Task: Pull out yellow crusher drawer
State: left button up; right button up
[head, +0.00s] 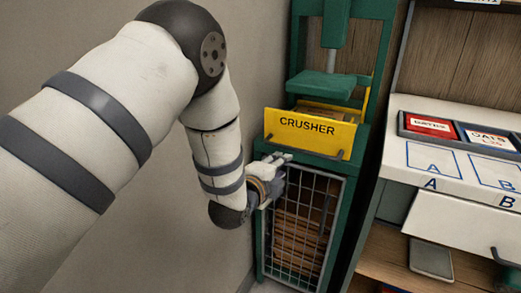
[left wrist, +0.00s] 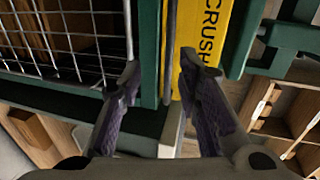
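My left gripper (head: 282,160) is just below the left part of the drawer front, by the top of the mesh door. In the left wrist view its fingers (left wrist: 160,68) are apart, with the green frame and a thin grey bar seen between them. I cannot tell whether a finger touches the drawer or bar. My right gripper is out of view.
A wire-mesh door (head: 303,225) with wooden pieces behind it is below the drawer. A white counter (head: 420,152) with labelled trays and an open-looking white drawer (head: 465,222) stand at the right. A plain wall is behind my left arm.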

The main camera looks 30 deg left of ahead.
aim_at(293, 150)
pick_arm(q)
jog(key=b+x, duration=0.1)
jog(key=x, duration=0.6)
jog(key=r+b+x, duration=0.1)
jog(key=x, duration=0.3)
jog(key=shift+w+a+b, duration=0.35)
jog(key=shift+w, duration=0.15)
jog(key=shift+w+r, duration=0.15)
jog(key=shift+w, duration=0.1)
grip_shut()
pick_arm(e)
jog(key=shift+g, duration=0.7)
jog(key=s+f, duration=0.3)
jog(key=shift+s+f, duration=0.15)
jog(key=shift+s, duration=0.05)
